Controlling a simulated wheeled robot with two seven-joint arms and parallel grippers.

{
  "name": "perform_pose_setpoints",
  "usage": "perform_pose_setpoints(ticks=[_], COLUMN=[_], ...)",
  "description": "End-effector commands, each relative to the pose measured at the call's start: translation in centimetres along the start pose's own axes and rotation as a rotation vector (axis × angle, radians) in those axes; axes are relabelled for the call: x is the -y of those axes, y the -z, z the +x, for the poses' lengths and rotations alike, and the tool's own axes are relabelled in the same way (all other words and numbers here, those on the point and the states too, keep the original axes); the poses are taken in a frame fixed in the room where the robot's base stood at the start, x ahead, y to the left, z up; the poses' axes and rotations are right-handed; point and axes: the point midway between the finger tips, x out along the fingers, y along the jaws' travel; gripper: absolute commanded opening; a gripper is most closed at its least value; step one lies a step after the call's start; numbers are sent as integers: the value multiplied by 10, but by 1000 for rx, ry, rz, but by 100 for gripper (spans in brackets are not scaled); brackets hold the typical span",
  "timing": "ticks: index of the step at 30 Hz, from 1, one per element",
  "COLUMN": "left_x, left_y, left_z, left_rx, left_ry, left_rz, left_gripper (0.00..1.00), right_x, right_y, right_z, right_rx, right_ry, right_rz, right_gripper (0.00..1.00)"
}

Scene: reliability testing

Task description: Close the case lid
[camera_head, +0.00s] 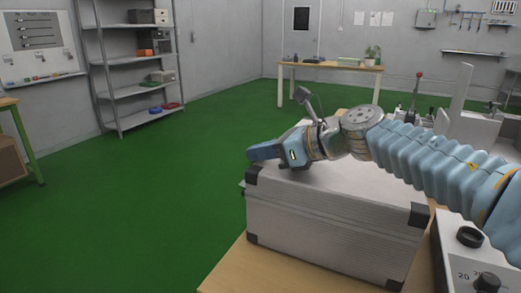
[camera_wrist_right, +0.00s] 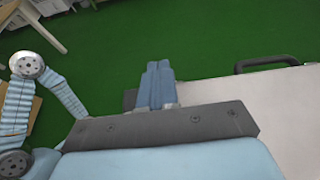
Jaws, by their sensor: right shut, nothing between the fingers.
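The silver case (camera_head: 325,238) with black corner caps stands on a wooden table at the lower right of the head view. Its lid (camera_head: 345,184) lies flat over the base and looks down; the arm hides part of it. My right gripper (camera_head: 262,151) is at the lid's far left corner, with blue fingers shut and empty. In the right wrist view the fingers (camera_wrist_right: 155,84) are together, beside the pale lid (camera_wrist_right: 270,105) and its black handle (camera_wrist_right: 268,64). I cannot tell whether they touch the lid. My left gripper is not in view.
The table edge (camera_head: 235,277) shows in front of the case. A control box (camera_head: 468,255) with a knob stands close at the right. A machine with a red-knobbed lever (camera_head: 417,84) is behind my arm. The green floor at left is clear.

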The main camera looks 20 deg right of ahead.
Motion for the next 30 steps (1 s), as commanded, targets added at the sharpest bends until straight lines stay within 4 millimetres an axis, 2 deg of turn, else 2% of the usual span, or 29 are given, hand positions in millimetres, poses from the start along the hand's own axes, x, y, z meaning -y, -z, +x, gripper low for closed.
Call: perform_pose_setpoints(ticks=[5, 8, 10, 18, 21, 25, 30], left_x=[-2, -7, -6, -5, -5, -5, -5], left_y=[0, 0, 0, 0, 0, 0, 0], left_z=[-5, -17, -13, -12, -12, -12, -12], left_rx=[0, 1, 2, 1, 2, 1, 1], left_ry=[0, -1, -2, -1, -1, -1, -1], left_rz=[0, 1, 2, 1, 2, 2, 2], left_gripper=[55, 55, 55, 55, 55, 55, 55], right_x=[0, -2, -5, -7, -7, -8, -8], right_y=[-7, -25, -34, -96, -114, -127, -132], right_z=[-1, -3, -6, -31, -38, -43, -46], right_rx=[1, 1, 3, 3, 3, 1, -1], right_ry=[0, -1, 0, -1, -1, -2, -2], right_rz=[-1, -2, -5, -5, -3, -1, 0], right_gripper=[0, 0, 0, 0, 0, 0, 0])
